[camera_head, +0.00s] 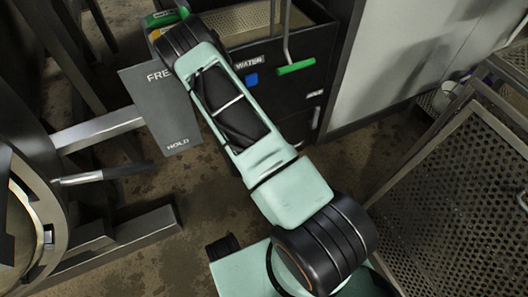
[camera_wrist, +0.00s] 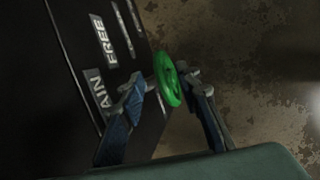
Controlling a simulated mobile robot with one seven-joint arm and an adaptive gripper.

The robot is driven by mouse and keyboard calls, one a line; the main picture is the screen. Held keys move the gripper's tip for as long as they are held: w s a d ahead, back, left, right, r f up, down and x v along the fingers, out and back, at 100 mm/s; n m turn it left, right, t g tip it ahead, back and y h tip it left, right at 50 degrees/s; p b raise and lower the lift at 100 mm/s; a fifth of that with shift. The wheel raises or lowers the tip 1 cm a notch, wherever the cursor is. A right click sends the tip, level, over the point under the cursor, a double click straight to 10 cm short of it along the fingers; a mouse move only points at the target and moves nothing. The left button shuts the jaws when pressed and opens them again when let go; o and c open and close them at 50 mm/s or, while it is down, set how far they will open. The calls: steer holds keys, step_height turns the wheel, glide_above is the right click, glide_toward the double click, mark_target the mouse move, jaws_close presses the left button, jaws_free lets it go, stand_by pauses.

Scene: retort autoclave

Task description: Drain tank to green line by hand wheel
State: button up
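A green hand wheel (camera_wrist: 168,79) stands out from a black panel (camera_wrist: 75,65) in the wrist view. The panel carries white labels, one reading FREE and one partly cut off, ending in AIN. My gripper (camera_wrist: 163,88) is open, with one finger on each side of the wheel's near part. I cannot tell whether either finger touches the rim. In the head view my arm reaches to the upper left and hides the gripper. A green part (camera_head: 166,17) shows there beyond my arm; I cannot tell if it is the same wheel. No tank level or green line can be made out.
A black cabinet (camera_head: 322,62) with a WATER label, a blue button (camera_head: 252,80) and a green-handled lever (camera_head: 297,67) stands at the top. A grey FREE/HOLD plate (camera_head: 160,108) is beside my arm. Perforated metal racks (camera_head: 455,190) fill the right. Stained floor lies between.

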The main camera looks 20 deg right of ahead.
steer(key=v, duration=0.6)
steer(key=shift+r, duration=0.1)
steer(key=shift+c, duration=0.3)
